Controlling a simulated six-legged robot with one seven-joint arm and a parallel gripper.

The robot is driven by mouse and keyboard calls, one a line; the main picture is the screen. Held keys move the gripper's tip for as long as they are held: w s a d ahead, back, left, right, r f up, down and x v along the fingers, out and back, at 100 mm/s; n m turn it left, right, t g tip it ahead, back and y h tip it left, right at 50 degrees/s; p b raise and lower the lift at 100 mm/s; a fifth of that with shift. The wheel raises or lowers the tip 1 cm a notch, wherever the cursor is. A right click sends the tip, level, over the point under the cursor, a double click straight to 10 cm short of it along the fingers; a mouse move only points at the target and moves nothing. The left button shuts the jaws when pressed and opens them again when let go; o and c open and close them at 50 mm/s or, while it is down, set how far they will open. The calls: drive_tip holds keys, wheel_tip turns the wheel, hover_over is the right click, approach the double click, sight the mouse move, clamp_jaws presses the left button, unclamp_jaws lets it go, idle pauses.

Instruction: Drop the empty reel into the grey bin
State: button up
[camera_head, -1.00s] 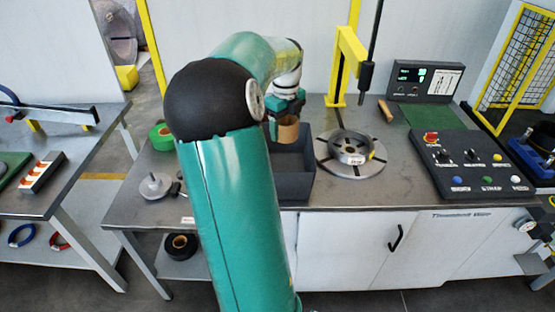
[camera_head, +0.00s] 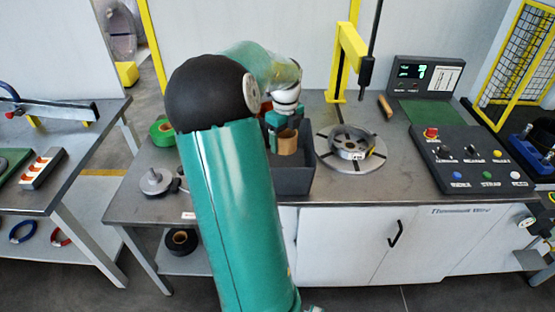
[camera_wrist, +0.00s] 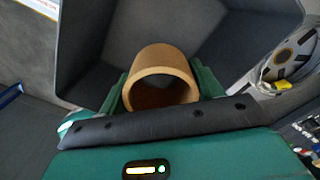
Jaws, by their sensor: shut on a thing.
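The empty reel, a brown cardboard-like tube (camera_head: 287,143), is in my gripper (camera_head: 281,128), which is shut on it. In the wrist view the reel (camera_wrist: 160,75) sits between the two green fingers with its round open end toward the camera. The grey bin (camera_head: 293,184) stands on the bench, and its inside walls (camera_wrist: 235,45) show behind the reel in the wrist view. The reel is over the bin's opening, and in the head view it overlaps the bin's inside. How far it is above the bin floor I cannot tell. My arm hides the bin's left part.
A round turntable with a metal ring (camera_head: 350,145) is right of the bin, under a yellow post (camera_head: 349,55). A control panel (camera_head: 470,160) lies farther right. A green tape roll (camera_head: 162,132) and a grey spool (camera_head: 157,181) are on the left.

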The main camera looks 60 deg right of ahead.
drive_tip(key=o, duration=1.2)
drive_tip(key=shift+c, duration=0.2)
wheel_tip(320, 180, up, 14)
drive_tip(key=shift+f, duration=0.1)
drive_tip(key=w+a+n+t, duration=0.2)
drive_tip(key=w+a+n, duration=0.3)
drive_tip(key=a+n, duration=0.65)
drive_tip(key=w+a+n+t, duration=0.1)
drive_tip(key=w+a+n, duration=0.55)
drive_tip(key=a, duration=0.85)
drive_tip(key=s+a+f+n+t, duration=0.1)
drive_tip(key=s+a+n, duration=0.3)
drive_tip(key=a+n, duration=0.7)
drive_tip(key=s+a+f+n+t, duration=0.1)
drive_tip(key=s+a+f+n, duration=0.1)
drive_tip(key=a+n, duration=0.8)
drive_tip(key=shift+s+a+f+n+t, duration=0.2)
drive_tip(key=shift+s+a+n+t, duration=0.15)
drive_tip(key=shift+s+a, duration=0.55)
